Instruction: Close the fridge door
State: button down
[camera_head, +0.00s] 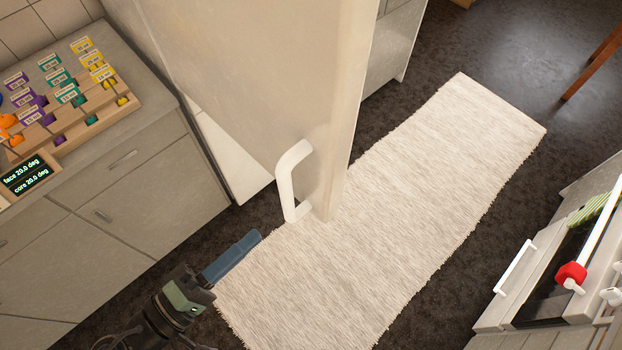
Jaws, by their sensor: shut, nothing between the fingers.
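The fridge door (240,75) is a tall beige panel that stands swung open over the rug, in the upper middle of the head view. Its white handle (288,182) sticks out near the door's lower free edge. My gripper (252,238) is at the lower left, with its blue fingers shut and empty. Its tips point up and right toward the handle, and in the picture a gap separates them from it. Part of the fridge's pale lower body (232,160) shows to the left, behind the door. The fridge's inside is hidden.
A grey counter (110,165) with drawers and a wooden block rack (75,110) stands on the left. A cream rug (400,200) covers the dark floor. A wooden leg (592,65) shows at the upper right.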

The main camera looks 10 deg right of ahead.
aim_at(320, 178)
jog(key=p+x, duration=0.5)
jog(key=x, duration=0.7)
jog(key=shift+w+r, duration=0.1)
jog(key=shift+w, duration=0.1)
jog(key=shift+w+d, duration=0.25)
jog(key=shift+d, duration=0.2)
